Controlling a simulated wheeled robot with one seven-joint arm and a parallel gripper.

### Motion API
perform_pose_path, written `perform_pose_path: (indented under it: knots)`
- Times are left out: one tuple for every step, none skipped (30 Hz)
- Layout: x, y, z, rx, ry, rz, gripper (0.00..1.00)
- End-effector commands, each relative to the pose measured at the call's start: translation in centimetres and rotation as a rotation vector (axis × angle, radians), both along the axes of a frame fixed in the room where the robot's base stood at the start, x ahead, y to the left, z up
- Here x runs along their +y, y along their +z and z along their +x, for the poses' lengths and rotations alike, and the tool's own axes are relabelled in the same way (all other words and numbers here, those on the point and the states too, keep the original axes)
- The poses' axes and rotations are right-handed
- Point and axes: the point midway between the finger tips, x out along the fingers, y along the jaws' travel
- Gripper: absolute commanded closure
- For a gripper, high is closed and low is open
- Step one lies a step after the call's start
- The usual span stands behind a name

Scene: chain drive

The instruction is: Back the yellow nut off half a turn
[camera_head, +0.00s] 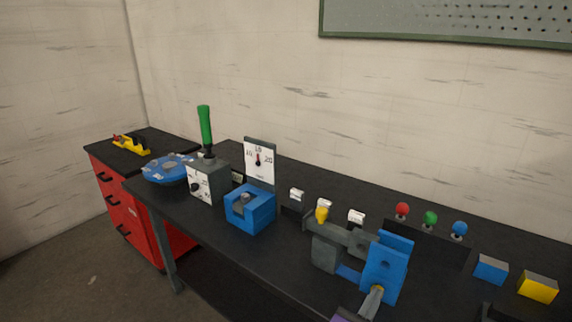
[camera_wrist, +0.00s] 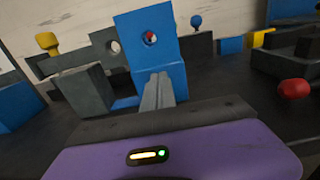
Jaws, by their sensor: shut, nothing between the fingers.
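The yellow nut (camera_head: 322,211) sits on top near the left end of a dark grey bar, left of the blue upright plate (camera_head: 390,262). In the wrist view the yellow nut (camera_wrist: 47,42) is at the upper left, with a wider top and narrower neck. My gripper (camera_head: 375,293) is shut and empty, in front of the blue plate and to the right of the nut. In the wrist view my gripper (camera_wrist: 158,82) points at the lower part of the blue plate (camera_wrist: 136,20). I cannot tell whether the fingertips touch the plate.
A grey block (camera_head: 326,253) stands below the bar. A blue vise-like block (camera_head: 250,208) and a grey box with a green lever (camera_head: 205,130) are farther left. Red (camera_head: 402,209), green and blue knobs stand behind at right. Blue (camera_head: 491,269) and yellow (camera_head: 538,287) cubes lie right.

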Motion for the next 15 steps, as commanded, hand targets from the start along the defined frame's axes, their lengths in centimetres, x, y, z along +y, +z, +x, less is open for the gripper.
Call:
perform_pose_path:
  knots:
    - [-0.4,0.1,0.4,0.000,-0.002,0.000,1.00]
    - [-0.5,0.1,0.6,0.000,-0.001,0.000,1.00]
    - [-0.7,0.0,0.9,0.000,-0.001,0.000,1.00]
    - [-0.8,0.0,1.0,0.000,-0.001,0.000,1.00]
    - [-0.9,0.0,1.1,0.000,-0.001,0.000,1.00]
    - [-0.9,0.1,1.3,0.000,-0.001,0.000,1.00]
    - [-1.0,0.1,1.3,0.000,-0.001,0.000,1.00]
    - [-1.0,0.1,1.4,0.000,-0.001,0.000,1.00]
    - [-1.1,0.1,1.5,0.000,0.000,0.000,1.00]
    - [-1.1,0.1,1.5,0.000,0.000,0.000,1.00]
    - [-1.1,0.1,1.5,0.000,0.000,0.000,1.00]
    - [-1.1,0.1,1.5,0.000,0.000,0.000,1.00]
    - [-1.1,0.1,1.5,0.000,0.000,0.000,1.00]
    - [-1.1,0.1,1.5,0.000,0.000,0.000,1.00]
    - [-1.1,0.1,1.5,0.000,0.000,0.000,1.00]
